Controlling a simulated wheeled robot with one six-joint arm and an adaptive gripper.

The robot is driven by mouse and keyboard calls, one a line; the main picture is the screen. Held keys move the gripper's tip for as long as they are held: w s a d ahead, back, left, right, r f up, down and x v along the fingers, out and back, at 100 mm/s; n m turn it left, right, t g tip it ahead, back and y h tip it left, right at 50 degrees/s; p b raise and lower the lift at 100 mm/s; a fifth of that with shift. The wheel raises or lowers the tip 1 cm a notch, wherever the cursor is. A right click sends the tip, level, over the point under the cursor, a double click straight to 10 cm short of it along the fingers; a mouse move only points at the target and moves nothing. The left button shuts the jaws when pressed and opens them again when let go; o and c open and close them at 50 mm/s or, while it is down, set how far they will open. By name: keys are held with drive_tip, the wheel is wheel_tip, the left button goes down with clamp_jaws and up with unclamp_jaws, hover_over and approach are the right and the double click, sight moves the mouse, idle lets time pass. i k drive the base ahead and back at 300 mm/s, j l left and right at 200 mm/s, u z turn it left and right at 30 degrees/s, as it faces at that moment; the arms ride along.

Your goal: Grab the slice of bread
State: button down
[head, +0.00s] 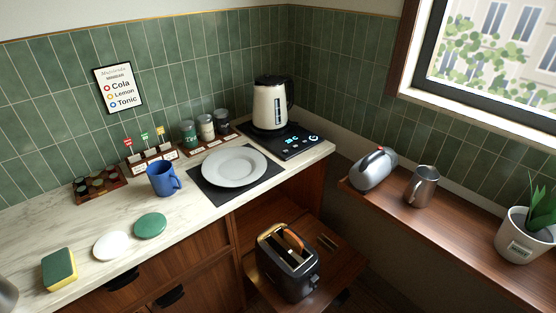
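A brown-edged slice of bread (294,240) stands in a slot of the black and steel toaster (298,285). Its top edge sticks up above the slot, and its lower part is hidden inside. The toaster sits on a low wooden surface (338,262) in the lower middle of the head view. My gripper is not in view.
The marble counter holds a white plate (234,167) on a dark mat, a blue mug (163,180), a cream kettle (272,103), jars and a sponge (59,269). A wooden ledge (450,232) at right holds a silver vessel (374,169), a metal pitcher (421,187) and a potted plant (525,238).

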sight(290, 238)
drive_tip(key=i+j+u, duration=0.1)
drive_tip(key=i+u, duration=0.15)
drive_tip(key=i, duration=0.2)
drive_tip(key=i+u, duration=0.3)
drive_tip(key=i, duration=0.2)
